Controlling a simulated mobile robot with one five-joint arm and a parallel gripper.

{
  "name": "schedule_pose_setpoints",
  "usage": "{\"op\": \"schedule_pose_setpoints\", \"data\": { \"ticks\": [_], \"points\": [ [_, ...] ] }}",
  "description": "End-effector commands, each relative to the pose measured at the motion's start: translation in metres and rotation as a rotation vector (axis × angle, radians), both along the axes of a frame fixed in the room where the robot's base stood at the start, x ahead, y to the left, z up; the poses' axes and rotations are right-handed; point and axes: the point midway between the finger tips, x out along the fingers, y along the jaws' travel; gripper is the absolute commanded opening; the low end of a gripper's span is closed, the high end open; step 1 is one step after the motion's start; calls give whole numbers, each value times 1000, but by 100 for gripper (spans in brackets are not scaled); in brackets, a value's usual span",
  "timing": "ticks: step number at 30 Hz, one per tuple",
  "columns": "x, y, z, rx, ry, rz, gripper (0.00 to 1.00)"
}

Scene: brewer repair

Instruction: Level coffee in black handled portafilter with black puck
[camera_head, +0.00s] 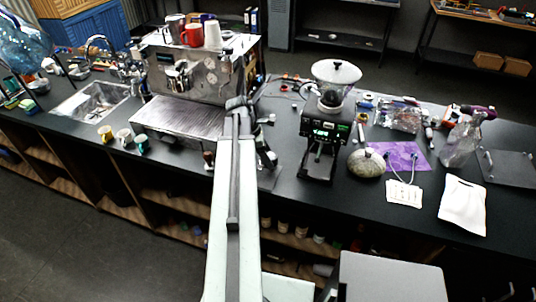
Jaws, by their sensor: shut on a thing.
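My arm reaches up from the bottom centre to the counter. My gripper (266,156) is small and dark at its far end, low over the counter between the espresso machine and the grinder. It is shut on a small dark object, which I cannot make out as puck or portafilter. A dark mat or plate (268,180) lies on the counter just below the gripper. A small dark-handled piece (208,158) sits at the counter's front edge, left of my arm; I cannot tell whether it is a portafilter. No coffee bed can be made out.
The espresso machine (205,75) with its drip tray (180,117) stands left of my arm. The grinder (325,130) stands close on the right. A round stone-like object (366,163), purple mat (405,156) and white bag (463,205) lie further right. Cups (124,138) stand left.

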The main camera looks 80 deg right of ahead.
Motion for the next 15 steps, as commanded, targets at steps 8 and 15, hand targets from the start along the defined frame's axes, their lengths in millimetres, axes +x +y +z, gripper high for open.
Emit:
{"op": "schedule_pose_setpoints", "data": {
  "ticks": [8,15],
  "points": [
    [0,1,0,1,0,133,0],
    [-2,2,0,0,0,273,0]
  ]
}}
